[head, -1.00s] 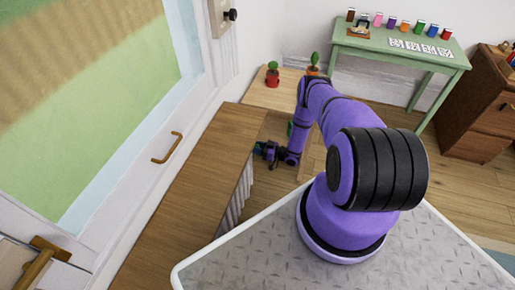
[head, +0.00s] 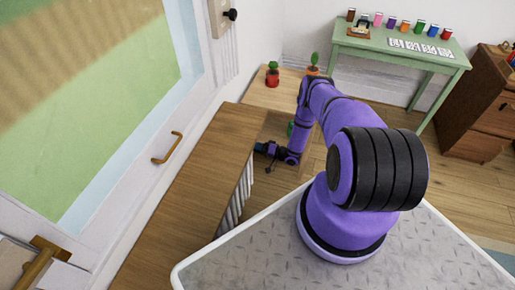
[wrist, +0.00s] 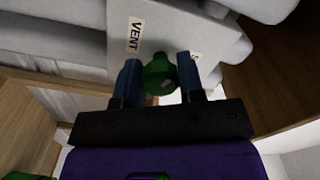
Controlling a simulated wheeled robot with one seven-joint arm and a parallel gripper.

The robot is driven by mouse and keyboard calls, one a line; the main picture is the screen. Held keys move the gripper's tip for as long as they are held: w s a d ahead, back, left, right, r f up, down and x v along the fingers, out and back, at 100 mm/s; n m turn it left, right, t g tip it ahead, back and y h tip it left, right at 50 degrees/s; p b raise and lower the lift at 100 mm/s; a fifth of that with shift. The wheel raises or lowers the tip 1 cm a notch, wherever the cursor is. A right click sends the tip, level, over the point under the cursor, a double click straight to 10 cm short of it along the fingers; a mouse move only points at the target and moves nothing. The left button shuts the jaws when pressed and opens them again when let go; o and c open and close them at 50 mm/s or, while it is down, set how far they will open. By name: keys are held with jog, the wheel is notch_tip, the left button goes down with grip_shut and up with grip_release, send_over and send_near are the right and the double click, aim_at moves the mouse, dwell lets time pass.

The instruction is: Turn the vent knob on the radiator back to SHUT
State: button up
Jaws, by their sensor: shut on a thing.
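The green vent knob (wrist: 157,74) is on the end of the white radiator (wrist: 70,38) in the wrist view. A pale mark shows on the knob's lower right. My gripper (wrist: 158,66) is shut on the knob, with one blue finger on each side. A label reading VENT (wrist: 135,36) is to the knob's upper left. A second label (wrist: 195,56) on the right is mostly hidden by a finger; only a bit of lettering shows. In the head view my gripper (head: 262,149) is beside the wooden cover's far end, and the knob cannot be made out. The radiator's fins (head: 236,205) show below the cover.
A wooden top (head: 185,190) covers the radiator along the window wall. A low wooden table (head: 262,95) with a red pot (head: 272,78) and a second plant (head: 314,68) stands beyond my gripper. A green desk (head: 395,47) is at the back.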

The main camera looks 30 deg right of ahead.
jog(key=m, duration=1.1)
jog(key=shift+d, duration=0.1)
jog(key=shift+m, duration=1.6)
jog(key=o, duration=0.9)
jog(key=v, duration=1)
jog(key=shift+s+d, duration=0.25)
jog(key=shift+s, duration=0.1)
